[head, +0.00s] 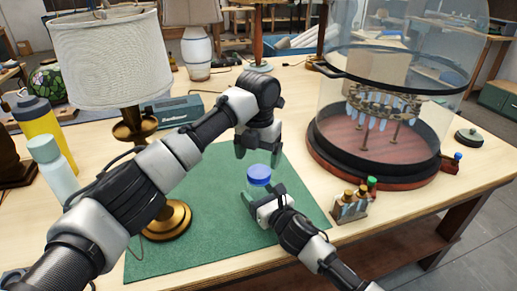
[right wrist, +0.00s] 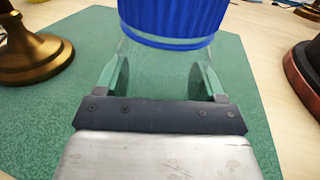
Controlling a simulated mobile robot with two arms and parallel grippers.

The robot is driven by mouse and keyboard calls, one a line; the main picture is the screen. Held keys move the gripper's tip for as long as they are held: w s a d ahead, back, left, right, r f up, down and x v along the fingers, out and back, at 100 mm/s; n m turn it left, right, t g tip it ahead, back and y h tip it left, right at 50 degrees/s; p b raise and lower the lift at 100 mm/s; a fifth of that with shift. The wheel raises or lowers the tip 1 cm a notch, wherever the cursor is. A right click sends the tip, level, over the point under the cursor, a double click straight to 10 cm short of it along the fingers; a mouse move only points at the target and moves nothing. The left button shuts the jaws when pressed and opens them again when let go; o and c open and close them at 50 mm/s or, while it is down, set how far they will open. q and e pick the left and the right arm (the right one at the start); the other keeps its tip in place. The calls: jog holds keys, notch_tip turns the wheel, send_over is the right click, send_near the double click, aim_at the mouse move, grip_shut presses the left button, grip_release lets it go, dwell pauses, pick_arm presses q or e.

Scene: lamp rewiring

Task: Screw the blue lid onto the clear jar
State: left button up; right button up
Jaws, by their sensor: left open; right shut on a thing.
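The clear jar (right wrist: 160,68) stands on the green mat (head: 200,255) with the blue lid (head: 259,172) on its top. In the right wrist view the blue lid (right wrist: 172,18) has a ribbed side, and a thin clear band shows below its rim. I cannot tell how tightly it sits. My right gripper (head: 262,194) is shut on the jar, one finger on each side of its body. My left gripper (head: 257,150) is open and empty, pointing down just above and behind the lid, apart from it.
A table lamp with a brass base (head: 166,222) stands left of the jar. A large glass dome on a round red base (head: 375,150) stands at the right. Small bottles in a rack (head: 350,205) sit near the front edge. The mat around the jar is clear.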

pick_arm(q)
jog(key=n, duration=0.7)
jog(key=shift+r, duration=0.3)
jog(key=n, duration=0.4)
jog(key=shift+w+r, duration=0.1)
jog(key=n, duration=0.4)
jog(key=shift+r, duration=0.15)
jog(key=n, duration=0.4)
jog(key=shift+r, duration=0.1)
jog(key=n, duration=0.3)
jog(key=shift+r+n, duration=0.1)
jog(key=shift+n, duration=0.3)
jog(key=n, duration=0.6)
jog(key=shift+r, duration=0.2)
jog(key=n, duration=0.3)
jog(key=shift+d+r+n, duration=0.1)
jog(key=shift+n, duration=0.2)
jog(key=n, duration=0.5)
jog(key=shift+r+n, duration=0.2)
jog(key=shift+n, duration=0.2)
jog(key=n, duration=0.5)
jog(key=shift+w+r+n, duration=0.1)
jog(key=shift+r+n, duration=0.1)
jog(key=shift+n, duration=0.2)
jog(key=n, duration=0.5)
jog(key=shift+r, duration=0.15)
